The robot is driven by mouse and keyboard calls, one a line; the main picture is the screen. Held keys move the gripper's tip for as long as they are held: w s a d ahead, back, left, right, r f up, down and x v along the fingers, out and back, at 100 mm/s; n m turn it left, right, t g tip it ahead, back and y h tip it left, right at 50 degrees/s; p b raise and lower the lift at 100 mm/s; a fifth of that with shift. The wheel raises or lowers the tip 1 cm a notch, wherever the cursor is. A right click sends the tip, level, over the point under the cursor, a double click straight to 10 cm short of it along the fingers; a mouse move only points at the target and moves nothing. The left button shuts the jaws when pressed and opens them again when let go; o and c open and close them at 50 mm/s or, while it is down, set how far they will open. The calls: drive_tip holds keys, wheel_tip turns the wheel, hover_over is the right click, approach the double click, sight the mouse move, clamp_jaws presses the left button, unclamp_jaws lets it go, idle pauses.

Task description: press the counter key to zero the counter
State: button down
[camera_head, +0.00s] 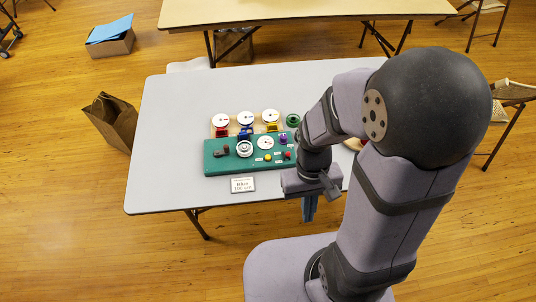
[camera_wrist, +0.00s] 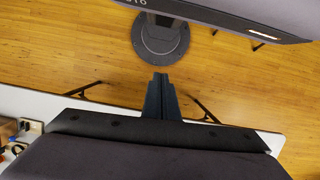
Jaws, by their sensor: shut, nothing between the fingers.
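A green board (camera_head: 215,166) lies on the grey table and carries dials, knobs and small coloured buttons. A small red button (camera_head: 288,155) and a yellow button (camera_head: 267,157) sit near its right end. A white dial (camera_head: 265,143) and a grey round part (camera_head: 244,149) are behind them. I cannot tell which part is the counter key; labels are too small to read. My gripper (camera_head: 309,213) is shut and empty, at the table's front edge, right of and in front of the board, apart from it. In the wrist view its fingertips (camera_wrist: 158,77) are together over the floor.
A card reading "Blue" (camera_head: 242,185) lies in front of the board. Behind it stand several white reels (camera_head: 245,118) and a green spool (camera_head: 293,120). The left of the grey table (camera_head: 160,150) is clear. A paper bag (camera_head: 112,120) stands on the floor.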

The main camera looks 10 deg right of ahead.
drive_tip(key=s+f+g+p, duration=0.1)
drive_tip(key=s+f+g, duration=0.1)
drive_tip(key=s+f, duration=0.1)
drive_tip(key=m+t+y, duration=0.2)
drive_tip(key=m+t, duration=1.2)
drive_tip(key=m, duration=1)
hover_over(268, 157)
drive_tip(key=s, duration=0.1)
wheel_tip(268, 157, down, 2)
drive_tip(key=shift+d+m+p, duration=0.15)
drive_tip(key=shift+m+p, duration=0.15)
drive_tip(key=shift+m, duration=0.5)
drive_tip(key=shift+f, duration=0.15)
wheel_tip(268, 157, down, 9)
drive_tip(key=b, duration=0.7)
drive_tip(key=shift+b, duration=0.3)
